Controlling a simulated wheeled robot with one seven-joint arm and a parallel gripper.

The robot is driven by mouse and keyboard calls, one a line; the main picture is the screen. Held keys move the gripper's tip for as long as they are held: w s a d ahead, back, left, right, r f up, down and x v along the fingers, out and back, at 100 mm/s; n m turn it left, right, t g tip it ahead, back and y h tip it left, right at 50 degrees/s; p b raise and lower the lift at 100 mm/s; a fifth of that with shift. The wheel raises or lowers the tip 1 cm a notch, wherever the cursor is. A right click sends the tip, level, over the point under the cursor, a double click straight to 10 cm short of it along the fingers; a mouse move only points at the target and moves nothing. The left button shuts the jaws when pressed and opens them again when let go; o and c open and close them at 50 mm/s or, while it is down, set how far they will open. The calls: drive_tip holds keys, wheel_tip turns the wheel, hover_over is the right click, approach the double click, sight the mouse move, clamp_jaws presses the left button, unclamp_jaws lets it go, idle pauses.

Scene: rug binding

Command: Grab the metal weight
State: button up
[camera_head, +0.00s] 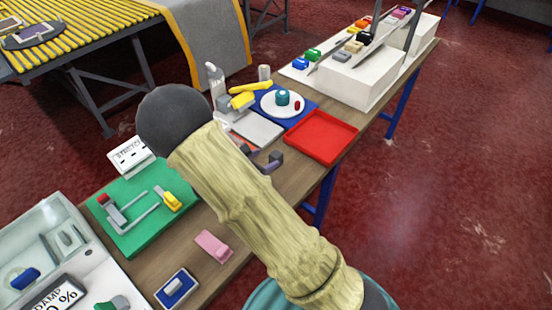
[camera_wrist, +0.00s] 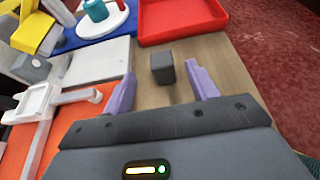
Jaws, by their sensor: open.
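The metal weight is a small dark grey block (camera_wrist: 162,68) standing on the wooden table. In the wrist view it appears between the tips of my gripper (camera_wrist: 160,74), with a gap on each side. The purple fingers are spread and hold nothing. In the head view the weight (camera_head: 276,157) shows as a small dark block just past my arm, close to the red tray. My arm hides most of my gripper in that view. I cannot tell how far the fingertips are above the table.
A red tray (camera_head: 321,136) lies beyond the weight. A light grey plate (camera_head: 257,130) and a blue mat (camera_head: 303,117) with a white plate lie to the left. An orange mat (camera_wrist: 77,132) with a white fixture is left of my gripper. Bare wood lies right of the weight.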

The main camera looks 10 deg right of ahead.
sight(275, 155)
drive_tip(key=p+x, duration=0.1)
drive_tip(key=x, duration=0.4)
drive_tip(key=shift+d+f, duration=0.1)
drive_tip(key=shift+f, duration=0.05)
idle(0.3)
clamp_jaws()
